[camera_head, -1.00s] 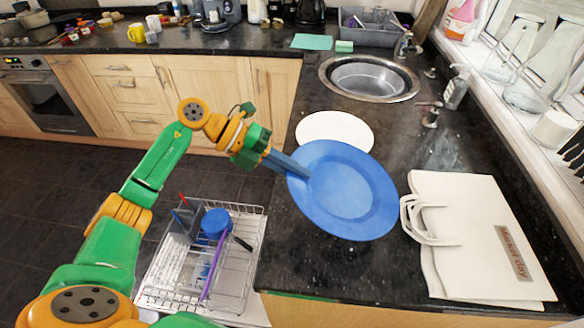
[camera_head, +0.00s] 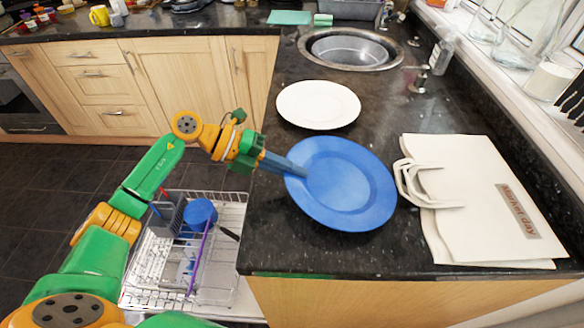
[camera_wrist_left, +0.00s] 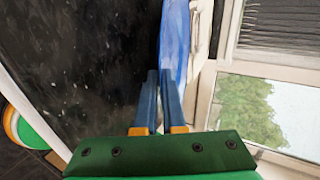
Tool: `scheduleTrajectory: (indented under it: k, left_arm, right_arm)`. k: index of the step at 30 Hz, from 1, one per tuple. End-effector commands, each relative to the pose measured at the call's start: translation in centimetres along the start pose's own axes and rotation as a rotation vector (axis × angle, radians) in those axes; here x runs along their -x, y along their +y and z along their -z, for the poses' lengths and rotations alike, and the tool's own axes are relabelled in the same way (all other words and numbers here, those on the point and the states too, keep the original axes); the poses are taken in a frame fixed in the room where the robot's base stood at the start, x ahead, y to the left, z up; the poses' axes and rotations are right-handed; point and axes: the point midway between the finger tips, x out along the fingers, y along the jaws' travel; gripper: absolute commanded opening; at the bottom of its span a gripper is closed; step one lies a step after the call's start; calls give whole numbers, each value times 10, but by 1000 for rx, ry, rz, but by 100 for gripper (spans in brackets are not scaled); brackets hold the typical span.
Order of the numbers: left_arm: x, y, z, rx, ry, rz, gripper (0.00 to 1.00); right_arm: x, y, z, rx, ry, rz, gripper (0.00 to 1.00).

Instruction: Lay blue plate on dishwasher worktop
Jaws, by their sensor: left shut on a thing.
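The blue plate (camera_head: 345,185) is in my left gripper (camera_head: 288,168), whose fingers are shut on its left rim. In the head view the plate shows its inner face, over the dark worktop (camera_head: 300,248) above the dishwasher, between a white plate and a white bag. I cannot tell from the head view whether it touches the worktop. In the left wrist view the blue plate (camera_wrist_left: 174,45) shows nearly edge-on between the fingers (camera_wrist_left: 160,100), with dark worktop to its left. My right gripper is not in view.
A white plate (camera_head: 318,104) lies behind the blue plate. A white bag (camera_head: 480,205) lies flat to the right. The sink (camera_head: 350,48) is farther back. The pulled-out dishwasher rack (camera_head: 236,225) with a blue cup (camera_head: 201,212) stands lower left. Bare worktop lies in front of the plate.

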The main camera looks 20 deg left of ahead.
Motion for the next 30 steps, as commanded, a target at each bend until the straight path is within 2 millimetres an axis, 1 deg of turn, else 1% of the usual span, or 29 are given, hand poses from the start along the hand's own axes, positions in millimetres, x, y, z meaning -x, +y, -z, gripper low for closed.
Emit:
scheduleTrajectory:
  k: [5, 8, 9, 10, 17, 19, 20, 30]
  left_arm:
    - [0, -1, 0, -1, -1, 2, 0]
    - [0, -1, 0, -1, -1, 2, 26]
    - [0, -1, 0, 0, 0, 2, 37]
    - [0, -1, 0, 0, 0, 2, 42]
    - [0, -1, 0, 0, 0, 1, 42]
    - [0, 0, 0, 1, 1, -1, 60]
    - [0, 0, 0, 0, 1, -1, 64]
    - [3, 0, 0, 1, 0, 0, 64]
  right_arm:
    - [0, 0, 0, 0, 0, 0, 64]
    - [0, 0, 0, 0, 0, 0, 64]
    - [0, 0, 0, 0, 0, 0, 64]
    - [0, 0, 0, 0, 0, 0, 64]
    - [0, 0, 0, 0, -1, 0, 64]
    - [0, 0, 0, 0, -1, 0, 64]
    - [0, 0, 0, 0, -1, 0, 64]
    - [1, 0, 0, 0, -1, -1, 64]
